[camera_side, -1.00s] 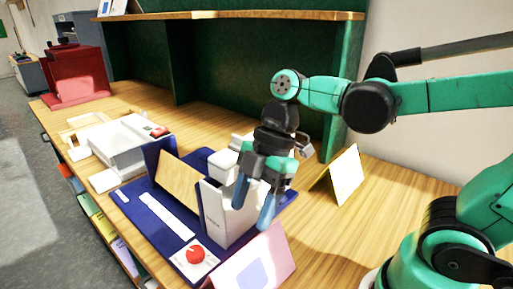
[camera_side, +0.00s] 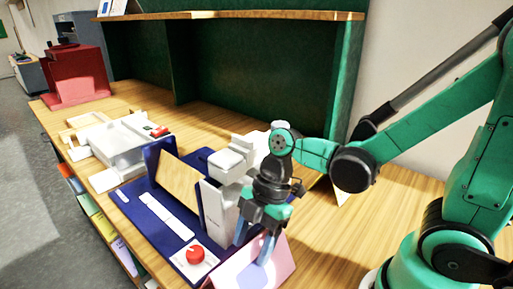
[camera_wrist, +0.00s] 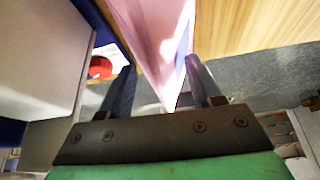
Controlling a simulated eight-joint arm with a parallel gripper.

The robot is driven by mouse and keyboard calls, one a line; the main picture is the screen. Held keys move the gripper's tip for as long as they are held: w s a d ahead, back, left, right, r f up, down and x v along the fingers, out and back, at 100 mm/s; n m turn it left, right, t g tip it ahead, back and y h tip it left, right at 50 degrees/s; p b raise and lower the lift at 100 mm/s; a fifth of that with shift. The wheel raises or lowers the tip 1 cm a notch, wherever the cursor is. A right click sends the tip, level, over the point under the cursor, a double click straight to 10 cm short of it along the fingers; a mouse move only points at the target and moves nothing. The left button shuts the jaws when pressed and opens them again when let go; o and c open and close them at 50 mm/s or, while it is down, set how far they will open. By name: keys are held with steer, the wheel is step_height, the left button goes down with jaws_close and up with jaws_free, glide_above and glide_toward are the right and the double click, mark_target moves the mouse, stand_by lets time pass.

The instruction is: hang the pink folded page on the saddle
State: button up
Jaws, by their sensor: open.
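The pink folded page (camera_side: 282,262) stands like a tent at the front edge of the table. My gripper (camera_side: 253,245) is open just above it, with its fingers pointing down at the fold. In the wrist view the pink page (camera_wrist: 150,35) lies between the two spread fingers of my gripper (camera_wrist: 160,70), and no firm grip on it shows.
A red knob (camera_side: 195,254) sits on the blue base (camera_side: 160,235) close to the page. A white tray-like unit (camera_side: 118,148) is at the left and a red box (camera_side: 76,75) farther back. A pale folded card is partly hidden behind my arm. Right-hand table is mostly clear.

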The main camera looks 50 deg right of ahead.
steer(key=c, duration=0.7)
steer(key=shift+o, duration=0.2)
steer(key=shift+r, duration=0.1)
steer(key=shift+r, duration=5.9)
steer(key=shift+f, duration=0.1)
steer(key=shift+f, duration=4)
steer(key=shift+r, duration=0.15)
